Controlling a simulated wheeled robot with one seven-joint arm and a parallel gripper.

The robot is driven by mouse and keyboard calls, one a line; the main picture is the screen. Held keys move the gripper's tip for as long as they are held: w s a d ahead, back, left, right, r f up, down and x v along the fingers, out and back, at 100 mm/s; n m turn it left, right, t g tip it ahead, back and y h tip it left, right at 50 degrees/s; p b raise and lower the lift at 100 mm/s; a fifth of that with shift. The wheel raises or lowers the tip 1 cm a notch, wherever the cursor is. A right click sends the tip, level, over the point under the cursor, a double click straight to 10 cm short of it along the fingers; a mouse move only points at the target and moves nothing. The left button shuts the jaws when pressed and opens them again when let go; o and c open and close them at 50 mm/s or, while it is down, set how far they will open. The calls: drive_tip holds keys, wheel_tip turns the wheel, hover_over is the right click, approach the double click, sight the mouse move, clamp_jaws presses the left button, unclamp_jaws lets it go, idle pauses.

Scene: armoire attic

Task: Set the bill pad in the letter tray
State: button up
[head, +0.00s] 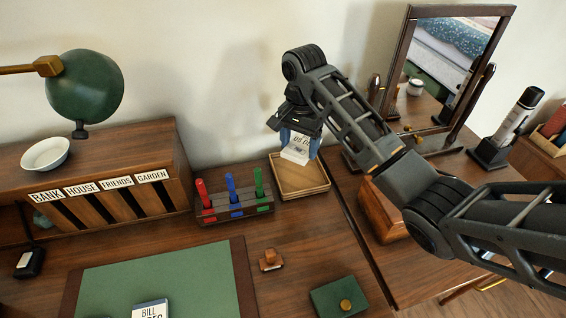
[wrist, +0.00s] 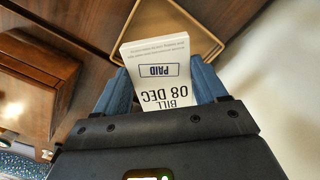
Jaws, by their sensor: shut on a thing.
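My gripper (head: 300,143) is shut on a white bill pad (head: 297,154), with a blue finger on each side of it. In the wrist view the pad (wrist: 158,70) reads "BILL 08 DEC" with a "PAID" stamp, and my gripper (wrist: 160,85) grips its two sides. The pad hangs tilted at or over the wooden letter tray (head: 300,188), which stands right of the pen rack. The tray's rim (wrist: 150,18) shows beyond the pad in the wrist view. I cannot tell whether the pad touches the tray.
A rack of red, blue and green markers (head: 233,205) stands just left of the tray. A stamp (head: 270,260), a green box (head: 338,297) and another bill pad (head: 150,309) lie nearer. A labelled sorter (head: 105,185) stands left, a mirror (head: 450,65) right.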

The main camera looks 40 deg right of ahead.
sight(296, 178)
drive_tip(key=shift+w+f, duration=0.3)
drive_tip(key=shift+f, duration=0.05)
wheel_tip(296, 178, down, 10)
drive_tip(key=shift+r, duration=0.25)
drive_tip(key=o, duration=1.1)
drive_tip(key=shift+f, duration=0.15)
drive_tip(key=shift+c, duration=0.2)
wheel_tip(296, 178, up, 12)
drive_tip(key=shift+r, duration=0.2)
